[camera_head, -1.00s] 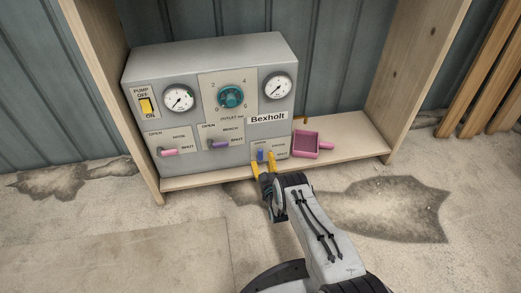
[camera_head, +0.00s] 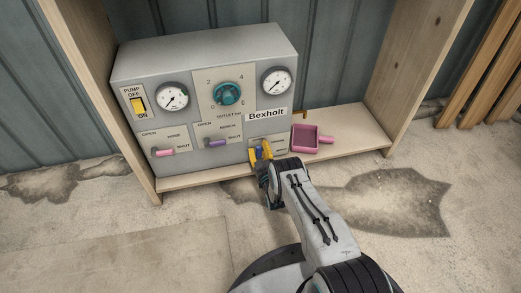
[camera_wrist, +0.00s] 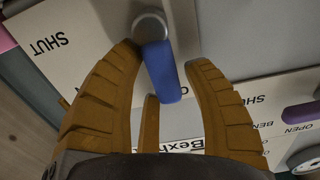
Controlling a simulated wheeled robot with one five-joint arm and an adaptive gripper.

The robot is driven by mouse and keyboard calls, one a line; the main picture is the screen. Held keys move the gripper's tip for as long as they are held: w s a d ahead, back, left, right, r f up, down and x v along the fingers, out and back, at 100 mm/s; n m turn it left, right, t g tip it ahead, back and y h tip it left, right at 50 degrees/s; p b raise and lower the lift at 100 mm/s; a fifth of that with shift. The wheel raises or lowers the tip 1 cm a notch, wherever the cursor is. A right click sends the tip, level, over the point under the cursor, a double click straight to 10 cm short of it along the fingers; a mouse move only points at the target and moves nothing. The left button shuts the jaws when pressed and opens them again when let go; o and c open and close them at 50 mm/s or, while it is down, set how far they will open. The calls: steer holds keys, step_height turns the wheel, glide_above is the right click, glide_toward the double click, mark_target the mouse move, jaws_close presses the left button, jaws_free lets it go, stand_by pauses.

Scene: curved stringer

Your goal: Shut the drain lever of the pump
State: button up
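The grey pump (camera_head: 205,122) stands on a wooden shelf. Its drain lever (camera_wrist: 163,72) is blue and shows clearly in the wrist view, extending from a round grey pivot (camera_wrist: 150,26). The lever points away from the SHUT lettering, upward on the panel, as the wrist view is upside down. My gripper (camera_wrist: 163,58) is open, with a yellow finger on each side of the lever. Gaps show on both sides; the left one is narrower near the pivot. In the head view my gripper (camera_head: 261,151) covers most of the drain lever and its plate.
A pink lever (camera_head: 165,153) and a purple lever (camera_head: 217,143) sit left of my gripper. Wooden posts flank the shelf (camera_head: 355,128). The floor in front is largely open.

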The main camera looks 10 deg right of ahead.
jaws_close()
